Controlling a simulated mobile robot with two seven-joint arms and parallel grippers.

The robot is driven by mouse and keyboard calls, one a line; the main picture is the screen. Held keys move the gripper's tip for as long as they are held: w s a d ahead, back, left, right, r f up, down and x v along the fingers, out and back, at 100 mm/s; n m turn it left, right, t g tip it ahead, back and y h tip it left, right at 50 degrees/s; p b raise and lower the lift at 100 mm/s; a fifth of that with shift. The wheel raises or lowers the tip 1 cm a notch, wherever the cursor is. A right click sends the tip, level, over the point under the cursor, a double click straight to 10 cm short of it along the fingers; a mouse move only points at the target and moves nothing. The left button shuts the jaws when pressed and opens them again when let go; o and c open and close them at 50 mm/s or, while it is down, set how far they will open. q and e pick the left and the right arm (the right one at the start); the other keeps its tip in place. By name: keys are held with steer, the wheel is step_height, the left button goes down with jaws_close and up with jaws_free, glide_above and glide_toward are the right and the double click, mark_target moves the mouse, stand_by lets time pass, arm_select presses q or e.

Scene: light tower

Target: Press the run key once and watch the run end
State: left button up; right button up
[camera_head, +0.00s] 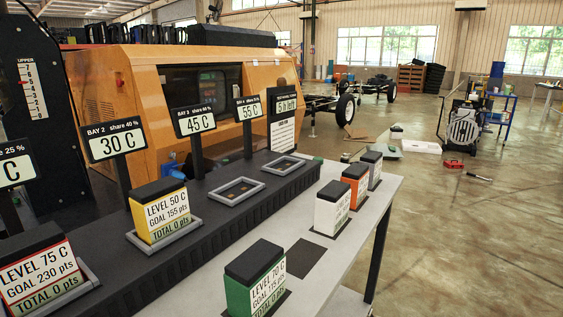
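I cannot make out a run key for certain; a small green patch (318,160) shows at the far end of the table, too small to identify. A sign reading "5 h left" (285,104) stands behind the dark rack (190,254). Along the rack, a red-trimmed block "LEVEL 75 C, GOAL 230 pts, TOTAL 0 pts" (40,275) and a yellow block "LEVEL 50 C, GOAL 155 pts, TOTAL 0 pts" (163,214) sit in grey frames. The frames by the 45 C sign (237,191) and 55 C sign (284,167) hold no block. Neither gripper is in view.
On the light table (345,225) stand a green block "LEVEL 70 C, GOAL 115 pts" (258,282), a white block (332,209), an orange block (356,184) and a grey block (371,168). An orange machine (130,75) stands behind.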

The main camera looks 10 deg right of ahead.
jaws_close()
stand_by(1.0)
